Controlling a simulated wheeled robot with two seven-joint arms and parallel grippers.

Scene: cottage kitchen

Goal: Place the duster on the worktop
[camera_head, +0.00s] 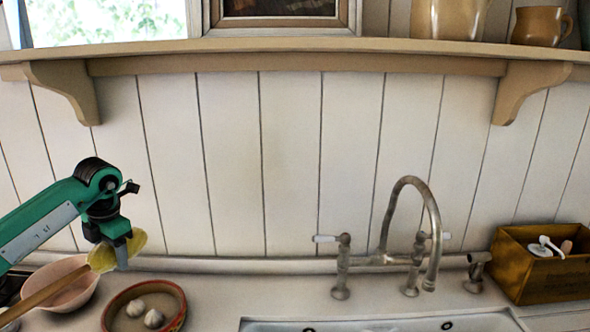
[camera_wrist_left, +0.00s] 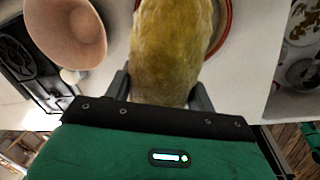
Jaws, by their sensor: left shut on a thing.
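The duster has a yellow fluffy head (camera_head: 103,258) and a wooden handle (camera_head: 50,292) that slants down to the left. My left gripper (camera_head: 122,258) is shut on the duster, at its yellow head. In the left wrist view the yellow head (camera_wrist_left: 172,45) fills the space between the two fingers (camera_wrist_left: 160,92). The duster appears held above the pale worktop (camera_head: 215,292), over the side of a pink bowl. My right gripper is not in view.
A pink bowl (camera_head: 78,296) stands behind the handle. A round red-rimmed dish (camera_head: 180,318) holds two garlic bulbs. The sink (camera_head: 380,326) and tap (camera_head: 432,215) are to the right, with a wooden box (camera_head: 545,287) beyond. Bare worktop lies between dish and tap.

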